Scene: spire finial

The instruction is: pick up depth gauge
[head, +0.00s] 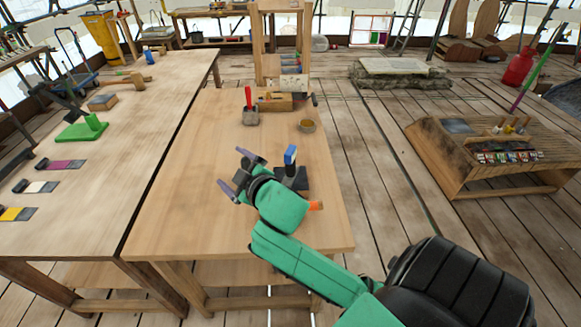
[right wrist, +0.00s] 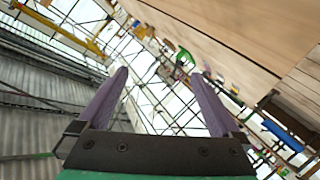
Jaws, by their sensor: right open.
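No object is clearly recognisable as the depth gauge. A dark block-like tool with a blue upper part (head: 291,158) stands upright on the near wooden table (head: 185,190), just right of my right gripper; its lower part is partly hidden by my wrist, and I cannot tell if it is the gauge. My right gripper (head: 236,172) is open and empty above the table, with its purple fingers pointing left. In the right wrist view the two fingers (right wrist: 160,78) are spread with nothing between them. My left gripper is not in view.
An orange piece (head: 316,205) lies partly hidden by my arm. A longer bench (head: 120,130) with tools adjoins on the left. The table's left half is clear.

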